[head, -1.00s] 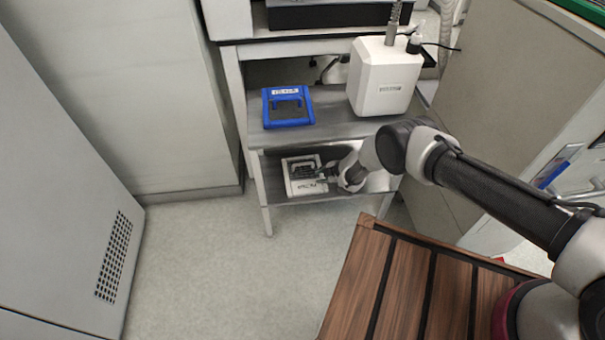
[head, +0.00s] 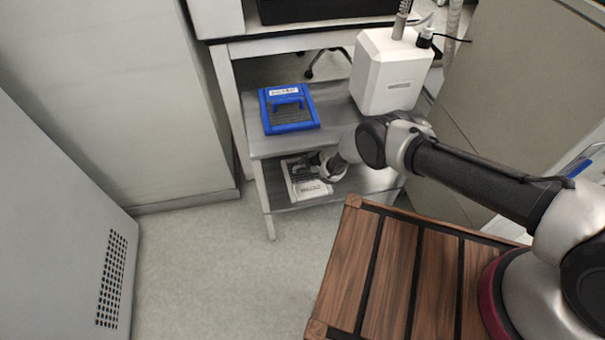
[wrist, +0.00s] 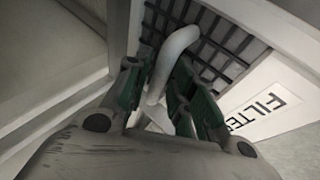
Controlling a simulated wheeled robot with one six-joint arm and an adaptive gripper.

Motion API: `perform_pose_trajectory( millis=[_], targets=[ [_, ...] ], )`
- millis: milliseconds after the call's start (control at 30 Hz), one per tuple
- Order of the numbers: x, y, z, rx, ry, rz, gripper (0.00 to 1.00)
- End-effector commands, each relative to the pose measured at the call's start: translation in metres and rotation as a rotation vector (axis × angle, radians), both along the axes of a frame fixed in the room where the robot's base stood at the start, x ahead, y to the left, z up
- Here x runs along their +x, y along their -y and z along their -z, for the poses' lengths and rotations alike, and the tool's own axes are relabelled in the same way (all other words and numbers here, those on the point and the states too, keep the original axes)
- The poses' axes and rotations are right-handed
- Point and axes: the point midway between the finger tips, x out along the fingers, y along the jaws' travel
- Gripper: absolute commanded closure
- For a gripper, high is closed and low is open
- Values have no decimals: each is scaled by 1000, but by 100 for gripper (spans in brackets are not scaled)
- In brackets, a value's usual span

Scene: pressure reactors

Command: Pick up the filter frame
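The filter frame (head: 309,190) is a white frame with a dark grid, lying on the lower shelf of the metal rack. In the wrist view the filter frame (wrist: 262,112) shows its "FILTER" label, the grid and a curved grey handle (wrist: 178,46). My gripper (head: 314,170) reaches in under the upper shelf and is over the frame. In the wrist view my gripper (wrist: 160,84) has its green-padded fingers apart on either side of the handle. A gap shows between the fingers, and I see no firm hold. My gripper hides part of the grid in the head view.
A blue frame with a handle (head: 288,108) lies on the upper shelf (head: 335,122), beside a white device (head: 386,72). The upper shelf is close above my arm. A cabinet (head: 503,115) stands at the right. Floor in front of the rack is clear.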

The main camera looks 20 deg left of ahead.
Motion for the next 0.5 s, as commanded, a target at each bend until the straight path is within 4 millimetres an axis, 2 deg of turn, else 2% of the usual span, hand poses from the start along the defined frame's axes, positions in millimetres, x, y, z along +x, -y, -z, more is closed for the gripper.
perform_pose_trajectory(
  millis=[67,200,233,500],
  targets=[
    [0,0,0,0,0,0,75],
    [0,0,-1,0,0,0,97],
    [0,0,-1,0,0,0,100],
    [0,-1,-1,1,1,0,100]
  ],
)
